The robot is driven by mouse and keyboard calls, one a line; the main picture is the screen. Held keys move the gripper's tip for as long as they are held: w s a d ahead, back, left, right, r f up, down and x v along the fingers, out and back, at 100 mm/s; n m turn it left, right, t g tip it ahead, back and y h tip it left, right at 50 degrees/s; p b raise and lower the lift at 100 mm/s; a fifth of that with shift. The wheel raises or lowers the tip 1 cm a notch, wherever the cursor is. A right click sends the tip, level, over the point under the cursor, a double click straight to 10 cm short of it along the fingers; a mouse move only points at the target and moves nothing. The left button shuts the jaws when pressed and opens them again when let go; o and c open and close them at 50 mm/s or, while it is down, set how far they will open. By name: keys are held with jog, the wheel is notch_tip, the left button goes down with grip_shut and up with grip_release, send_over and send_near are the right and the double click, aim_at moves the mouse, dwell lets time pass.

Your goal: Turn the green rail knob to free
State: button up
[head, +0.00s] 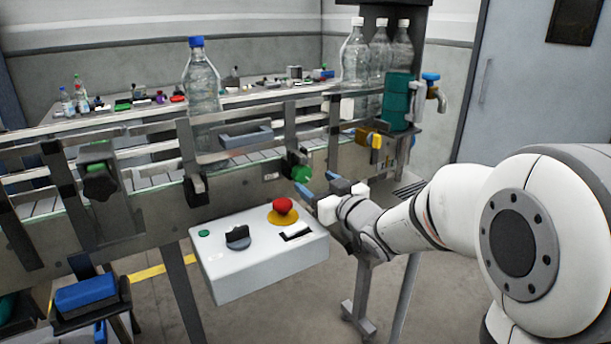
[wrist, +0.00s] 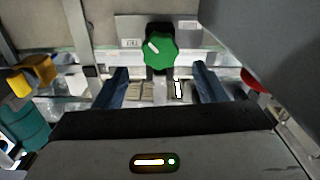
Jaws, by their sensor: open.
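The green rail knob (head: 299,173) sits on the front of the conveyor's side rail in the head view. In the wrist view the green knob (wrist: 160,47) is lobed, with a white pointer mark aimed to its upper left. A small label plate (wrist: 131,43) is beside it; its text is too small to read with certainty. My gripper (head: 317,184) is just in front of the knob and apart from it. Its two blue fingers (wrist: 160,82) are open and empty, with the knob beyond the gap between them.
A white control box (head: 262,262) with a red emergency button (head: 283,205) and a black rotary switch (head: 238,238) is below and left of my gripper. A bottle with a blue cap (head: 202,85) stands on the conveyor. A teal cylinder (head: 397,102) is at the right.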

aim_at(305, 175)
jog(key=x, duration=0.6)
jog(key=shift+c, duration=0.3)
jog(key=shift+s, duration=0.1)
jog(key=c, duration=0.9)
jog(key=shift+f, duration=0.1)
